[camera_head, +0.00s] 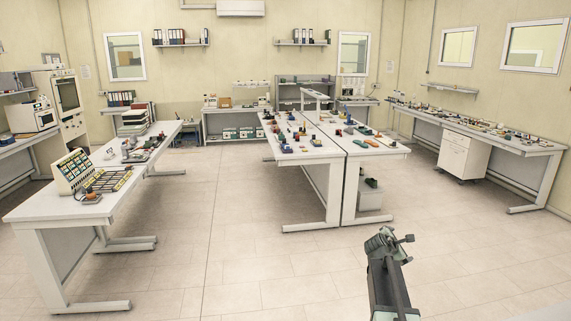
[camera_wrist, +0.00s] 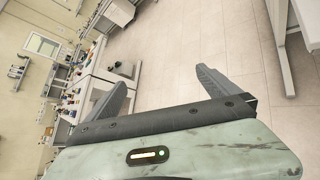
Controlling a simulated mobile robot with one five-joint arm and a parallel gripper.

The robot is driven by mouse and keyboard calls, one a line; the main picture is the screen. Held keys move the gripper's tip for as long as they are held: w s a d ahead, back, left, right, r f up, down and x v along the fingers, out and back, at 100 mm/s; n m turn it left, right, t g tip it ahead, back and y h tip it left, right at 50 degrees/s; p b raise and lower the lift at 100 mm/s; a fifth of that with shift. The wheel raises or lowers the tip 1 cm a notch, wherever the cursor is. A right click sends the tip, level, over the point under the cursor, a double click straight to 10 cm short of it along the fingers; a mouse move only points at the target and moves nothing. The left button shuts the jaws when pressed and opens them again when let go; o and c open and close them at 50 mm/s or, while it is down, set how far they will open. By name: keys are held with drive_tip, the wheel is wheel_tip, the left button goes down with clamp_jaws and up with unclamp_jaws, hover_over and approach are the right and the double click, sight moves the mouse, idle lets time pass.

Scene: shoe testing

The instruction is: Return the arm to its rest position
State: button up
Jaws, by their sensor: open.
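My gripper (camera_head: 390,240) shows at the lower right of the head view, at the end of my grey-green arm, over open floor in front of the centre tables. In the wrist view my gripper (camera_wrist: 160,90) has its two dark fingers spread wide apart. Nothing is between the fingers except a view of the tiled floor. The wrist picture is turned on its side, so the room appears rotated. My gripper touches nothing that I can see.
Two centre tables (camera_head: 333,155) with many small items stand beyond my gripper. A left table (camera_head: 45,208) holds a slotted rack (camera_head: 75,170). A long bench (camera_head: 520,146) lines the right wall, with a white drawer cabinet (camera_head: 461,155) below. The tiled floor (camera_head: 250,255) between is clear.

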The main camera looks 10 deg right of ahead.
drive_tip(key=s+a+f+m+g+y+b, duration=0.1)
drive_tip(key=s+a+f+m+y+b, duration=0.15)
drive_tip(key=a+f, duration=0.4)
drive_tip(key=s+a+f+m+g+y+b, duration=0.15)
drive_tip(key=s+a+f, duration=0.25)
drive_tip(key=a, duration=0.6)
drive_tip(key=s+a+f+m+g+y+b, duration=0.1)
drive_tip(key=s+a+f+m, duration=0.3)
drive_tip(key=a, duration=0.5)
drive_tip(key=s+a+f+m+g+y, duration=0.2)
drive_tip(key=s+a+m, duration=0.2)
drive_tip(key=s, duration=0.3)
drive_tip(key=s+a+f+m+g+y, duration=0.2)
drive_tip(key=s+a+m, duration=0.3)
drive_tip(key=s, duration=0.3)
drive_tip(key=shift+m+g, duration=0.35)
drive_tip(key=shift+m, duration=0.55)
